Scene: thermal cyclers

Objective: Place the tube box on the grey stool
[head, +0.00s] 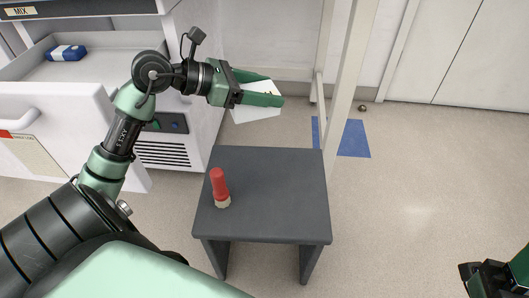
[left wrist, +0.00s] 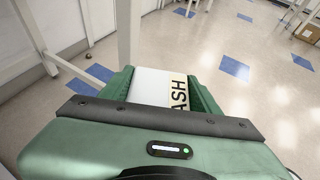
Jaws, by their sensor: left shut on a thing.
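A white box (head: 256,115) with dark lettering is held between the green fingers of my left gripper (head: 270,90), which is shut on it. In the left wrist view the box (left wrist: 153,86) shows between the fingers, with the letters "ASH" on its face; most of it is hidden by the gripper. I take it for the tube box. It is in the air above and behind the dark grey stool (head: 275,185). Part of my right gripper (head: 490,277) shows at the bottom right corner; its fingers cannot be made out.
A red bottle-like thing with a beige base (head: 220,190) stands upright on the stool's left part; the stool's middle and right are bare. A white machine (head: 180,125) stands to the left, and a white post (head: 348,85) rises behind the stool.

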